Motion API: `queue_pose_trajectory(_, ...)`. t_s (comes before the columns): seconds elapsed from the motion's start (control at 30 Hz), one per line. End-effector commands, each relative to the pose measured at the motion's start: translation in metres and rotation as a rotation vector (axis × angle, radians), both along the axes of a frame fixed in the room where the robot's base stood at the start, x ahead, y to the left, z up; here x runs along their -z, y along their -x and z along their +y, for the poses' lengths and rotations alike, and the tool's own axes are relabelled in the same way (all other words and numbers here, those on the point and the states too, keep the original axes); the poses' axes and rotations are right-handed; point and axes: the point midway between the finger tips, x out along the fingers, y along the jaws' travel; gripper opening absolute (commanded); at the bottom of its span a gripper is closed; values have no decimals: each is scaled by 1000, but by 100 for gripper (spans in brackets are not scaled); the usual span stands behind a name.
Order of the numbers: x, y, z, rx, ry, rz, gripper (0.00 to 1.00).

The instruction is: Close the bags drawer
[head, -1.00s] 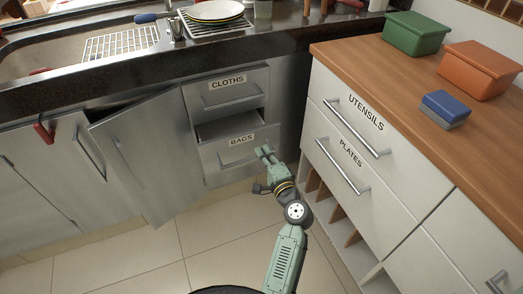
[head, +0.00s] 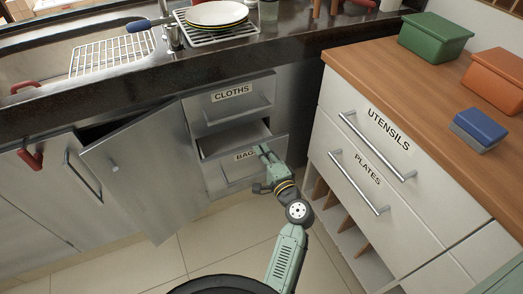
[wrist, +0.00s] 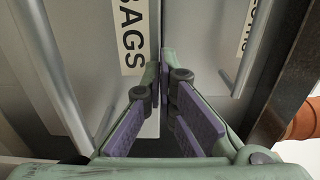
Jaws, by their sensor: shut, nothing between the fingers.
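The bags drawer (head: 217,180) is a grey metal drawer below the cloths drawer. It is pulled part way out, and its inside shows above the front panel. Its BAGS label (head: 243,156) is partly hidden by my gripper (head: 262,151). My gripper is shut and empty, at the upper right of the drawer front. In the wrist view the shut fingertips (wrist: 165,58) lie beside the BAGS label (wrist: 132,35), near the drawer front's top edge. I cannot tell whether they touch it.
The cloths drawer (head: 232,105) above looks shut. A cabinet door (head: 135,170) stands open at left. The white utensils and plates drawer unit (head: 375,165) stands close on the right of my arm. Tiled floor (head: 215,235) is clear in front.

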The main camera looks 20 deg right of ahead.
Motion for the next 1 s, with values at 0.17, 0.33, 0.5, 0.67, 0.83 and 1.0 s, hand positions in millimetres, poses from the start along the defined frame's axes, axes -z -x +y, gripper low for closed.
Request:
queue_pose_trajectory(0.17, 0, -1, 0, 0, 0, 0, 0)
queue_pose_trajectory(0.33, 0, -28, 2, -4, 3, -2, 0)
queue_pose_trajectory(0.5, 1, -62, 2, -2, 1, -2, 0)
queue_pose_trajectory(0.67, 0, -75, 3, 0, 1, -1, 0)
queue_pose_trajectory(0.83, 0, -75, 3, 0, 0, 0, 0)
queue_pose_trajectory(1.0, 0, -75, 3, 0, 0, 0, 0)
